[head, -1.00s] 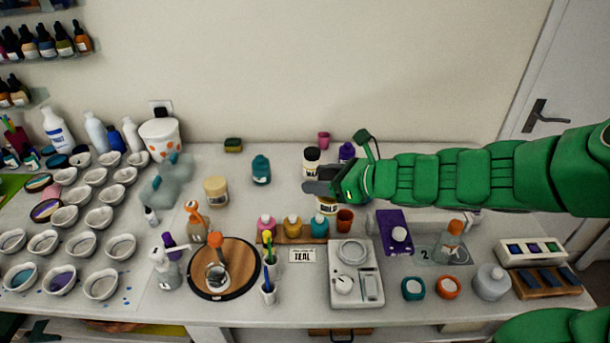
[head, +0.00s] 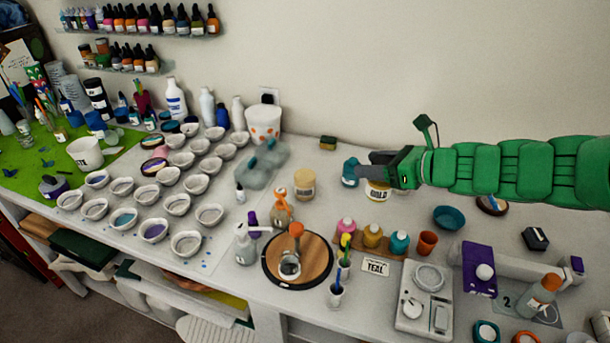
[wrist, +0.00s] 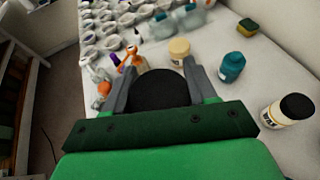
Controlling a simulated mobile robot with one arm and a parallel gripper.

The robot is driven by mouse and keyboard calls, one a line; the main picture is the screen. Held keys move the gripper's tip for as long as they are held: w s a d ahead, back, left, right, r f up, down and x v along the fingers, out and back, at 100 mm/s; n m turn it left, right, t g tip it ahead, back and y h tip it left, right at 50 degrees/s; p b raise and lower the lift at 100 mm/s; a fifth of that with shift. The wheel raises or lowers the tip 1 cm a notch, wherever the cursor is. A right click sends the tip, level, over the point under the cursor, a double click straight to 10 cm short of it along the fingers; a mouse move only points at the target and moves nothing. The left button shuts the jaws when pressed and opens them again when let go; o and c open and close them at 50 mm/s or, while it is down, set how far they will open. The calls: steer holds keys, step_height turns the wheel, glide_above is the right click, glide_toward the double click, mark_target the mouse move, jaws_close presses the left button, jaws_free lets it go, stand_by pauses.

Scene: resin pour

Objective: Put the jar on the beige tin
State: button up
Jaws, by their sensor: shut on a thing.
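My gripper (head: 372,170) is shut on a jar (head: 378,191) with a white and gold label, seen below the fingers in the head view. In the wrist view the jar's dark round lid (wrist: 160,90) sits between the two fingers (wrist: 156,78). The beige tin (head: 305,185) stands upright on the table, left of the held jar in the head view. It also shows in the wrist view (wrist: 179,50), just beyond the fingertips. The jar and the tin are apart. The jar's upper part is hidden by the gripper in the head view.
A teal bottle (head: 349,172) stands close behind the gripper. A white jar with a black lid (wrist: 287,110) shows in the wrist view. An orange-topped bottle (head: 280,205) stands near the tin. A wooden turntable (head: 318,262) and small coloured bottles (head: 372,235) are in front.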

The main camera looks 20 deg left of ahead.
steer(key=a+r+n+g, duration=0.2)
steer(key=a+r, duration=0.1)
steer(key=a, duration=0.4)
steer(key=a+r+n+g, duration=0.1)
steer(key=a+r, duration=0.1)
steer(key=a, duration=0.5)
steer(key=shift+y, duration=0.3)
steer(key=shift+w+a+f, duration=1.3)
steer(key=shift+w+f, duration=0.55)
steer(key=shift+f, duration=0.3)
steer(key=shift+w+a+f, duration=1.3)
steer(key=shift+w+f, duration=0.5)
steer(key=shift+f, duration=0.4)
steer(key=shift+w+a+f, duration=1.3)
steer(key=shift+w+f, duration=0.55)
steer(key=shift+f, duration=0.3)
steer(key=shift+f, duration=0.1)
steer(key=o, duration=1.2)
